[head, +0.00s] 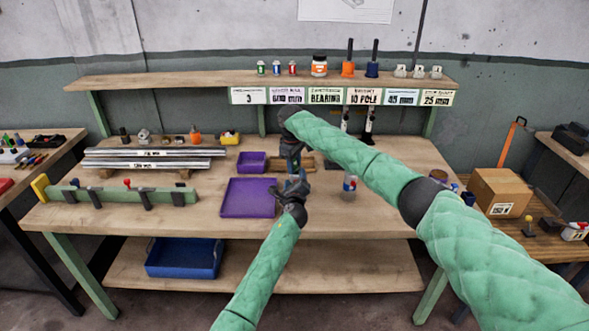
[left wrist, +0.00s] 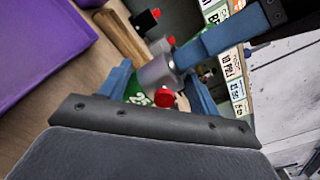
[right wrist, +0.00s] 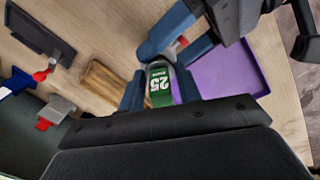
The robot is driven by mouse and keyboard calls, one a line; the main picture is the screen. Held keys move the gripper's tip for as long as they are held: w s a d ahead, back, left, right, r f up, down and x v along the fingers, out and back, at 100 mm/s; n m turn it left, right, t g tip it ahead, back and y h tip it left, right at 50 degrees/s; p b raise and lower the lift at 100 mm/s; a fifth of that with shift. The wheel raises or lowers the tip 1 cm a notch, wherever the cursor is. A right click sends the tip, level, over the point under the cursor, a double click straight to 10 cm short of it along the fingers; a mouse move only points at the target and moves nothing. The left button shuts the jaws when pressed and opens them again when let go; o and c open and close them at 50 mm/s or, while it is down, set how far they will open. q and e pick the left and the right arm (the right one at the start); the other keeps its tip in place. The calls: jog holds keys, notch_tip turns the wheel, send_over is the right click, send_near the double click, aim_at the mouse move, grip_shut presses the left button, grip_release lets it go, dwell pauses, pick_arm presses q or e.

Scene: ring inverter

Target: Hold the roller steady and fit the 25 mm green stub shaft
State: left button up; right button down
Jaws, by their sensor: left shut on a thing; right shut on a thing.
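The green stub shaft (right wrist: 160,86), marked 25, sits between the fingers of my right gripper (right wrist: 160,92), which is shut on it. Its green side also shows in the left wrist view (left wrist: 137,92). A short grey cylinder with a red end, apparently the roller (left wrist: 158,74), is between the fingers of my left gripper (left wrist: 162,88), which is shut on it. In the head view my right gripper (head: 291,158) is just above my left gripper (head: 298,180), over the bench. The hands hide both parts there. I cannot tell whether shaft and roller touch or are joined.
A purple tray (head: 248,211) lies left of my grippers, with a smaller purple bin (head: 251,162) behind it. A wooden block (right wrist: 98,84) and red-knobbed fixtures stand near. A clear bottle (head: 349,191) is on the right. Label cards (head: 325,96) line the shelf. The bench front right is clear.

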jog(key=shift+a, duration=0.1)
jog(key=r, duration=0.2)
jog(key=a+r, duration=0.1)
jog(key=r, duration=0.3)
jog(key=shift+a+r, duration=0.3)
jog(key=s+r, duration=0.4)
jog(key=s, duration=0.9)
jog(key=w+r, duration=0.3)
jog(key=w, duration=0.2)
jog(key=y, duration=0.2)
send_over(296, 164)
jog(key=shift+f, duration=1.7)
